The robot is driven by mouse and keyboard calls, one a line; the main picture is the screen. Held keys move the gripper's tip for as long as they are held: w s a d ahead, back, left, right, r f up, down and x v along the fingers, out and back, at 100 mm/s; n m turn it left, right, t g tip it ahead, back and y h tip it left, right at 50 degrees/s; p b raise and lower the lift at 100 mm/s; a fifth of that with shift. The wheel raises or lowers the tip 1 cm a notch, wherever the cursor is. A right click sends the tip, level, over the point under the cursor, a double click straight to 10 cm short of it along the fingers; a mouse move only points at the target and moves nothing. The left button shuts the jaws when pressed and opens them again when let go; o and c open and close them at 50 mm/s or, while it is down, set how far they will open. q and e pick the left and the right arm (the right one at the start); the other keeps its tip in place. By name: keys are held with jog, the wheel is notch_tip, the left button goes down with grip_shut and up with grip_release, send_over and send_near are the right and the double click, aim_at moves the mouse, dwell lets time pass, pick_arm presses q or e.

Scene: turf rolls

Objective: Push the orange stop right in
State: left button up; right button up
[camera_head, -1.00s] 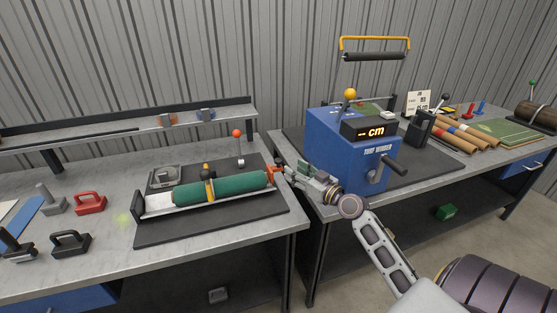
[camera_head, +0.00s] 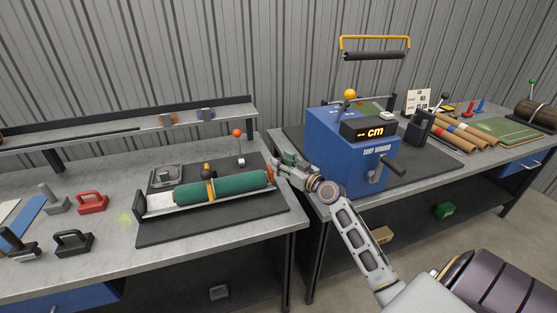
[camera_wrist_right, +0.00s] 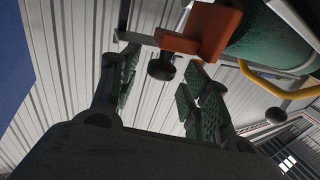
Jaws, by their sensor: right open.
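The orange stop (camera_head: 270,178) stands at the right end of a green turf roll (camera_head: 228,189) lying in a pale trough. In the right wrist view the stop (camera_wrist_right: 203,30) is an orange block beside the roll's end, with a dark round knob (camera_wrist_right: 162,67) near its lower left. My right gripper (camera_head: 279,168) is just right of the stop in the head view and partly covers that area. In the wrist view its green-padded fingers (camera_wrist_right: 162,92) are apart with nothing between them. Whether they touch the stop or knob cannot be told. My left gripper is out of view.
A yellow strap (camera_head: 210,187) crosses the roll. A red-knobbed lever (camera_head: 238,143) stands behind it. The blue turf winder (camera_head: 345,150) stands on the right bench, close to my right arm. Red and black handled tools (camera_head: 91,202) lie at left.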

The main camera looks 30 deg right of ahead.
jog(key=shift+w+a, duration=0.15)
jog(key=shift+w, duration=0.95)
jog(key=shift+c, duration=0.3)
grip_shut()
